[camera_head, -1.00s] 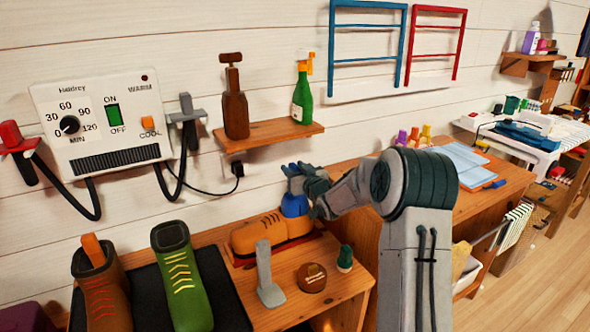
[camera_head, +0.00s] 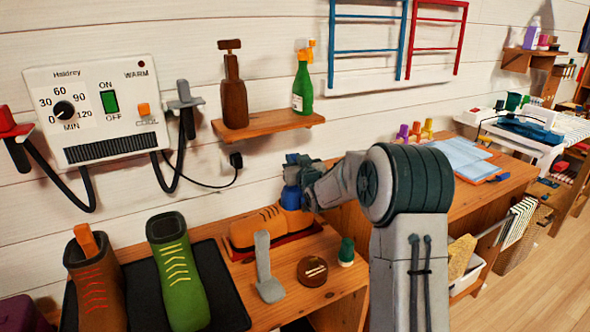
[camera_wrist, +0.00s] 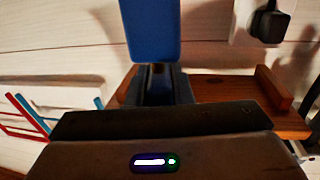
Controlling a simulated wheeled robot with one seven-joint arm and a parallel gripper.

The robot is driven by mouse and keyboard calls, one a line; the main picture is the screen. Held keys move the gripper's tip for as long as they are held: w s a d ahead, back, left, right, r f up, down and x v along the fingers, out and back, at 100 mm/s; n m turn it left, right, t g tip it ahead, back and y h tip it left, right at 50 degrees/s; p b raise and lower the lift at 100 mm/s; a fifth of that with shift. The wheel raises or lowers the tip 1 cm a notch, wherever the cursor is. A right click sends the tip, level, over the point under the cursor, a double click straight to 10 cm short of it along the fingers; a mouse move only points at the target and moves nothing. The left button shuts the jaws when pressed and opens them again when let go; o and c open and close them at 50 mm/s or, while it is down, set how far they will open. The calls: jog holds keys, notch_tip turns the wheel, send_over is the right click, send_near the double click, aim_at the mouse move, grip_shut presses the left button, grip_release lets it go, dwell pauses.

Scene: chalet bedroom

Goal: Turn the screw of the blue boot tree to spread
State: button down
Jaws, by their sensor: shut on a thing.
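An orange-brown shoe (camera_head: 257,227) lies on its side-on length along the wooden bench, on a red mat (camera_head: 285,244). The blue boot tree (camera_head: 291,198) stands up out of the shoe's right end. My gripper (camera_head: 296,170) is at the top of this blue part, coming in from the right. In the wrist view, the blue piece (camera_wrist: 150,28) fills the top middle, and my gripper (camera_wrist: 158,82) is shut on a narrow dark part just below it, probably the screw. The fingers hide most of the screw, so its turn cannot be read.
A brown boot (camera_head: 95,285) and a green boot (camera_head: 178,275) stand on a black mat at left. A grey stand (camera_head: 264,268), a round brown tin (camera_head: 312,271) and a small green-capped bottle (camera_head: 346,252) are in front of the shoe. A bottle shelf (camera_head: 268,125) hangs above.

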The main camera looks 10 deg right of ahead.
jog(key=m+h+b, duration=0.2)
jog(key=h, duration=0.1)
jog(key=shift+a+f, duration=0.15)
jog(key=shift+a, duration=0.05)
jog(key=m+h, duration=0.1)
jog(key=h, duration=0.1)
jog(key=m+h, duration=0.1)
jog(key=shift+r+h, duration=0.3)
jog(key=shift+h, duration=0.1)
jog(key=m+g+h+p, duration=0.1)
jog(key=h+p, duration=0.1)
jog(key=p, duration=0.1)
jog(key=m+g+h+p, duration=0.1)
jog(key=m+h+p, duration=0.1)
jog(key=p, duration=0.1)
jog(key=m+g+h+p, duration=0.1)
jog(key=m+h+p, duration=0.1)
jog(key=h, duration=0.1)
jog(key=shift+r+g+p, duration=0.25)
jog(key=shift+g+p, duration=0.05)
jog(key=shift+p, duration=0.1)
jog(key=m+g+h+p, duration=0.3)
jog(key=shift+d+f, duration=0.1)
jog(key=shift+f, duration=0.05)
jog(key=shift+d+f+m+g+h+p, duration=0.15)
jog(key=shift+m+g+h+p, duration=0.25)
jog(key=shift+m+g+h, duration=0.5)
jog(key=c, duration=1.3)
grip_release()
